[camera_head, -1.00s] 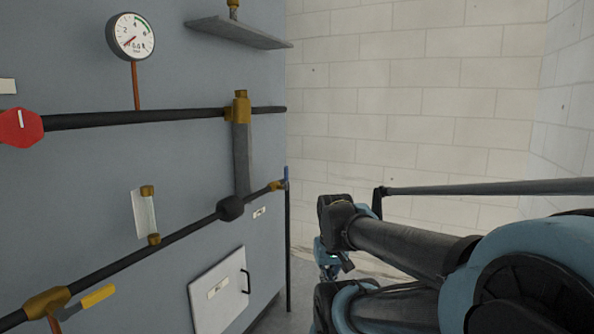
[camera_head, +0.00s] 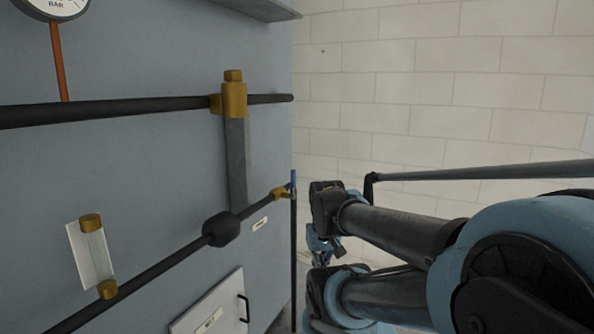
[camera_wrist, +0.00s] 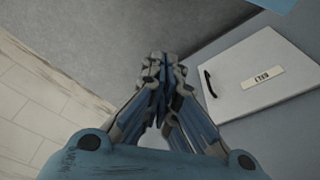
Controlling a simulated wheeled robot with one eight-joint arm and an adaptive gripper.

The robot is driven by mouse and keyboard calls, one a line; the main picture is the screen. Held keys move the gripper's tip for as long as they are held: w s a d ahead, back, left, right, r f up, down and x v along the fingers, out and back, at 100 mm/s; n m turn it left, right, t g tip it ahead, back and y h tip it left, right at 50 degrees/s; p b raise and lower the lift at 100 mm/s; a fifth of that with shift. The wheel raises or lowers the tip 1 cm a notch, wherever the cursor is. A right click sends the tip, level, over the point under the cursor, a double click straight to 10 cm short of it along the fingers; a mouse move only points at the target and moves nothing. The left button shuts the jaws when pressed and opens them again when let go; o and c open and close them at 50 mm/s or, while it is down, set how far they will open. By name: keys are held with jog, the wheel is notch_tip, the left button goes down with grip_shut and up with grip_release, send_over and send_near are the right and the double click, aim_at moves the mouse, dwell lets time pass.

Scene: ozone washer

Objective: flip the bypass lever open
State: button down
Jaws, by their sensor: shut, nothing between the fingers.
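A small blue lever (camera_head: 293,180) stands upright on a brass valve (camera_head: 280,194) at the right end of the lower black pipe (camera_head: 165,262). A small white label (camera_head: 260,224) is on the panel below it; its text is too small to read, so I cannot tell whether this is the bypass lever. My gripper (camera_head: 324,246) hangs to the right of and below the lever, apart from it, partly behind my arm. In the wrist view my gripper (camera_wrist: 161,62) is shut and empty. The lever does not show there.
The grey-blue panel (camera_head: 140,170) fills the left. An upper black pipe (camera_head: 120,112), a brass fitting (camera_head: 234,98) and a sight tube (camera_head: 92,262) stick out from it. A white hatch (camera_wrist: 255,75) with a black handle is near my gripper. A pale brick wall (camera_head: 400,80) stands behind.

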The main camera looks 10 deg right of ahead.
jog(key=shift+w+a, duration=0.15)
jog(key=shift+w, duration=0.1)
jog(key=w+r+m+g, duration=0.2)
jog(key=w+r+m, duration=0.2)
jog(key=w+r, duration=1.45)
jog(key=w+d+r+m+g, duration=0.1)
jog(key=w+r, duration=0.4)
jog(key=w, duration=0.5)
jog(key=w+d+r+m+g+y, duration=0.1)
jog(key=w+r, duration=0.4)
jog(key=w, duration=0.5)
jog(key=shift+w+d+r+m+y, duration=0.15)
jog(key=shift+w+d+m+y, duration=0.15)
jog(key=shift+d+m, duration=0.5)
